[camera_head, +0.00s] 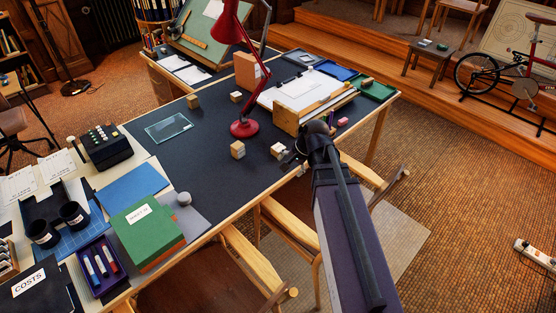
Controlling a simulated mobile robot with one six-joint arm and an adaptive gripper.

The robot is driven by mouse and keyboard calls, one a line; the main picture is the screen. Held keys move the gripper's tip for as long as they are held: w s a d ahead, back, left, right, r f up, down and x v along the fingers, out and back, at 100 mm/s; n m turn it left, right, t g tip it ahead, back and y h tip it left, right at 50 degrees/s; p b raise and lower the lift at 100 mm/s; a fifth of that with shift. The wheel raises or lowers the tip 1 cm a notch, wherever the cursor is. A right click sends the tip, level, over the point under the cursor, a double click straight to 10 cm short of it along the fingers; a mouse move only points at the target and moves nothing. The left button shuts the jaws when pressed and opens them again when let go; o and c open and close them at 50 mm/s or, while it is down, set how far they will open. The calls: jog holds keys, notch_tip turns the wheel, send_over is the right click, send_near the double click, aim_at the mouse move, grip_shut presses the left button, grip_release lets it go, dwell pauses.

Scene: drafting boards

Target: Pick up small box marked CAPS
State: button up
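Several small wooden boxes with pale labels lie on the dark desk top (205,170); the lettering is too small to read, so I cannot tell which says CAPS. One small box (278,149) is right beside my gripper (291,158), near the desk's front edge. Another small box (238,150) stands a little to the left. Two more small boxes, one at the left (193,102) and one by the lamp (236,97), are farther back. My arm hides part of the gripper; its fingers are small and dark, and I cannot tell whether they are open or touching the box.
A red lamp (244,128) stands behind the nearby boxes. A wooden drawing board (298,90) is at the back right. A glass plate (169,128) lies to the left. A green box (147,232) is at front left. Chairs (290,232) stand against the front edge.

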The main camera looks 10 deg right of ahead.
jog(key=w+d+f+m+t+y+b, duration=0.2)
jog(key=w+f+m+t+y+b, duration=0.15)
jog(key=w+f+m+b, duration=0.7)
jog(key=m+t+b, duration=0.4)
jog(key=m+b, duration=0.5)
jog(key=b, duration=0.3)
send_near(278, 150)
jog(key=shift+s+d+f, duration=0.2)
jog(key=shift+s+d, duration=0.35)
jog(key=shift+s, duration=0.25)
jog(key=shift+w+d+f+m+t+b, duration=0.1)
jog(key=shift+w+d+m+t+b, duration=0.3)
jog(key=shift+b, duration=0.2)
jog(key=shift+w, duration=0.1)
jog(key=b+x, duration=0.3)
jog(key=x, duration=0.4)
jog(key=shift+f, duration=0.1)
jog(key=shift+w+a+f, duration=0.15)
jog(key=shift+w+a, duration=0.3)
jog(key=shift+w, duration=0.1)
